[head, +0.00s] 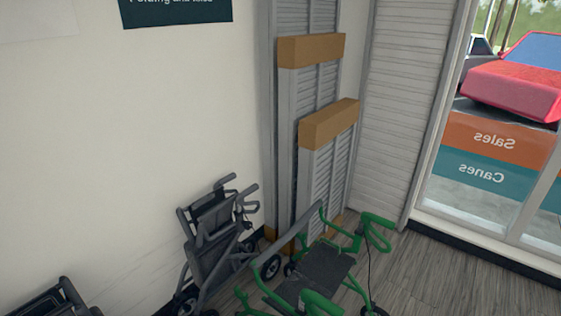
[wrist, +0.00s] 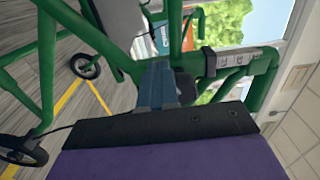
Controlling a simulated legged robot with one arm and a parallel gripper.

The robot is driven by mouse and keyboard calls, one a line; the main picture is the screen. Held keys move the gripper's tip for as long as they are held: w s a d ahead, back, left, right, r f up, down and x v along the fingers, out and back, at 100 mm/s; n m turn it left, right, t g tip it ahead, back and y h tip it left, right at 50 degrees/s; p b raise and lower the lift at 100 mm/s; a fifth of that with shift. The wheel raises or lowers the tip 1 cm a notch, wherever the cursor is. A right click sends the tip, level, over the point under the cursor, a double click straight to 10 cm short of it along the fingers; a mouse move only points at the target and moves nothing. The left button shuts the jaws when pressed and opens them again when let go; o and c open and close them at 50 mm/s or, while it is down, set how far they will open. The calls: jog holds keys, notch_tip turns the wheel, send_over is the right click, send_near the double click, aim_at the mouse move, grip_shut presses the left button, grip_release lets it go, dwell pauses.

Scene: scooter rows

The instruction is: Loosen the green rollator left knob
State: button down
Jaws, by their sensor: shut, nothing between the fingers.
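The green rollator (head: 318,270) stands at the bottom of the head view, with a dark seat and green handles. In the wrist view its green tubes (wrist: 48,65) run on both sides of my gripper (wrist: 160,72). My gripper's blue-grey fingers are shut, with nothing held, and point at the frame. A dark rounded part (wrist: 186,86) sits just right of the fingers, by a green upright; it may be the knob, and I cannot tell whether the fingers touch it. A grey marked sleeve (wrist: 208,62) is on the tube beside it. My gripper is outside the head view.
A grey folded rollator (head: 212,240) stands left of the green one, close to it. Grey slatted panels with brown caps (head: 328,122) lean in the corner behind. A window (head: 495,150) is at the right. Bare wooden floor (head: 450,280) lies to the right.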

jog(key=shift+v, duration=2.95)
